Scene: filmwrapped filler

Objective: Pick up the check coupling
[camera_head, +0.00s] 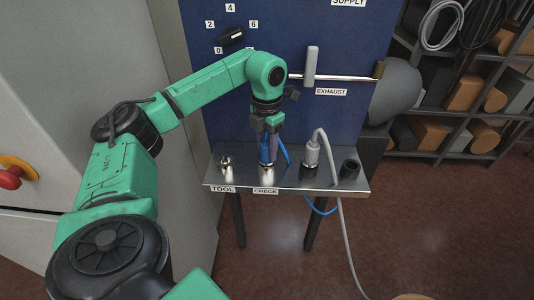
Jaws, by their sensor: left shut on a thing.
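The check coupling (265,157) is a blue cylinder with a blue hose. It stands upright at a metal fitting above the CHECK label (265,191) on the steel shelf (240,182). My left gripper (266,137) points down from above and is shut on the coupling's upper part. Its fingers hide the coupling's top. I cannot tell whether the coupling is still seated in the fitting. My right gripper is not in view.
Left of the coupling is an empty-looking TOOL fitting (225,164). To the right stand a grey coupling with a grey hose (311,155) and a dark cylinder (349,169). Behind is a blue panel (290,30) with a dial (231,37) and an EXHAUST lever (311,66).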

